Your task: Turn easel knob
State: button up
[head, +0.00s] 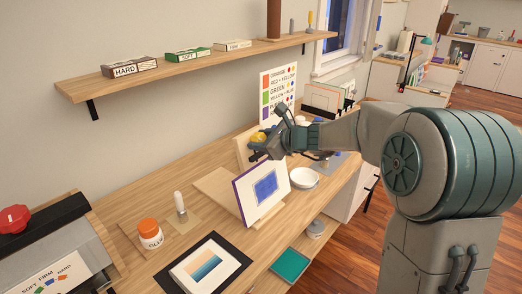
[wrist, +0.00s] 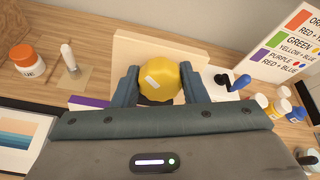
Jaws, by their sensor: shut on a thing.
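The easel (head: 218,187) is a light wooden stand on the desk, holding a white canvas with a purple edge and a blue rectangle (head: 265,188). Its yellow knob (head: 258,137) is at the top, behind the canvas, partly hidden by my gripper in the head view. In the wrist view the round yellow knob (wrist: 161,80), with a pale mark on its face, sits between the two fingers. My gripper (wrist: 160,84) is shut on the knob, one finger on each side. The easel's wooden board (wrist: 150,48) shows behind the knob.
White bowls (head: 304,178) and paint jars (wrist: 284,106) are to the right. A wall shelf (head: 200,62) runs above the desk.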

jog(key=n+b, duration=0.3)
jog(key=b, duration=0.2)
jog(key=f+n+b, duration=0.1)
jog(key=n+b, duration=0.2)
jog(key=b, duration=0.2)
jog(key=shift+t+b, duration=0.35)
jog(key=shift+t, duration=0.05)
jog(key=n+b, duration=0.6)
jog(key=b, duration=0.4)
jog(key=shift+t, duration=0.3)
jog(key=n+b, duration=0.3)
jog(key=b, duration=0.1)
jog(key=n+b, duration=0.3)
jog(key=b, duration=0.1)
jog(key=shift+n+t+y, duration=0.3)
jog(key=shift+y, duration=0.1)
jog(key=n+b, duration=0.3)
jog(key=shift+d+r+n+y+b, duration=0.1)
jog(key=shift+r+n+y+b, duration=0.05)
jog(key=shift+n+y+b, duration=0.2)
jog(key=shift+r+n+b, duration=0.15)
jog(key=shift+n+b, duration=0.75)
jog(key=shift+n, duration=0.35)
jog(key=shift+r, duration=0.1)
